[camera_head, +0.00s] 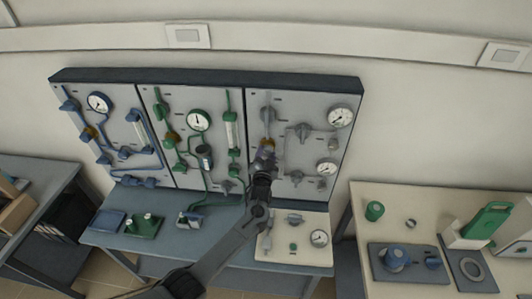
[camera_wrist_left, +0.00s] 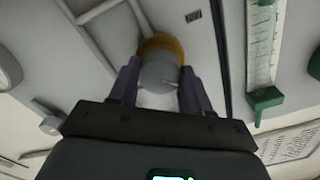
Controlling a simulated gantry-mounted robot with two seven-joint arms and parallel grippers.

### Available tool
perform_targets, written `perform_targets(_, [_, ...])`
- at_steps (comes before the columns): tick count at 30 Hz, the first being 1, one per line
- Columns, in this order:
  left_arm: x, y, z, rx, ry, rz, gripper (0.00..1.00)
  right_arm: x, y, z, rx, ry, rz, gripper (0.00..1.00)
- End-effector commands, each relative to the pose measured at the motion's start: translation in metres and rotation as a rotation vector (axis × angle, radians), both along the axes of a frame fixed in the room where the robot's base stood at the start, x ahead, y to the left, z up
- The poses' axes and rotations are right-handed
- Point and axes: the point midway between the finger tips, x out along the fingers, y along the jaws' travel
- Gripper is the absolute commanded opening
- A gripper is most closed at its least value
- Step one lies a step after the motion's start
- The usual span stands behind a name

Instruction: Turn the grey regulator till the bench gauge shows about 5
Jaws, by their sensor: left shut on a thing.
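The grey regulator, a round grey knob with an orange-yellow ring behind it, shows in the left wrist view (camera_wrist_left: 158,70). It sits on the right-hand grey panel (camera_head: 310,103), where the head view shows its ring (camera_head: 267,144) just beyond my gripper. My left gripper (camera_head: 265,156) is shut on the knob, one finger on each side, as the left wrist view also shows (camera_wrist_left: 158,82). The bench gauge (camera_head: 319,238), a small white dial, lies on the cream board on the bench; its reading is too small to tell. My right gripper is not in view.
Two more dials, an upper one (camera_head: 340,116) and a lower one (camera_head: 326,168), are on the right panel. Blue and green pipework fills the other panels. A green flowmeter scale (camera_wrist_left: 262,50) stands close by in the wrist view. A side table (camera_head: 365,225) stands at the right.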

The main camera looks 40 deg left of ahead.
Motion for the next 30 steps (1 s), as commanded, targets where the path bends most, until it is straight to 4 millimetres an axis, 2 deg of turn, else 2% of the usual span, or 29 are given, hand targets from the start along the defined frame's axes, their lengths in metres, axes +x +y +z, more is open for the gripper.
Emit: perform_targets(30, [0.0, 0.0, 0.002, 0.82, 0.513, -0.001, 0.17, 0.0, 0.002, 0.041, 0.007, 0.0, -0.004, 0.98])
